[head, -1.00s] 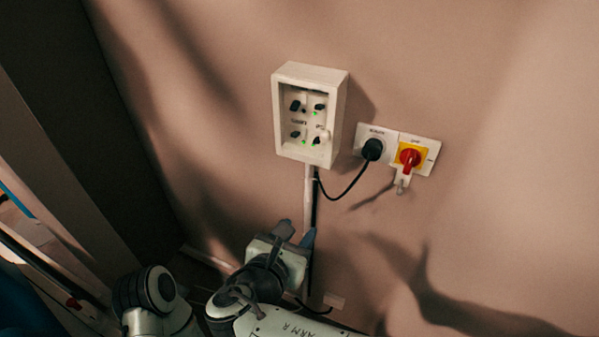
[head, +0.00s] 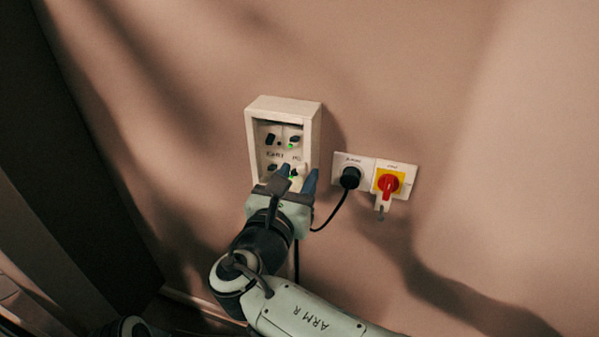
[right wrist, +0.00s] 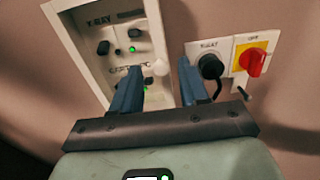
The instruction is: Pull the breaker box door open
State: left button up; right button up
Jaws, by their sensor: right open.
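The white breaker box (head: 284,103) hangs on the wall in the middle of the head view. Its recessed front looks closed and shows black switches and green lights. A small round white knob (right wrist: 160,67) sits at the front's lower right. My right gripper (head: 294,180) is open in front of the box's lower part. In the right wrist view its two blue fingers (right wrist: 160,75) stand apart on either side of the knob. Whether they touch it or the box I cannot tell. The fingers hide the box's lower edge.
A socket with a black plug (head: 350,177) and a red rotary switch on a yellow plate (head: 389,183) are right of the box. A black cable (head: 336,212) hangs from the plug, close to my right gripper. The wall above is clear.

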jog(key=shift+x, duration=0.9)
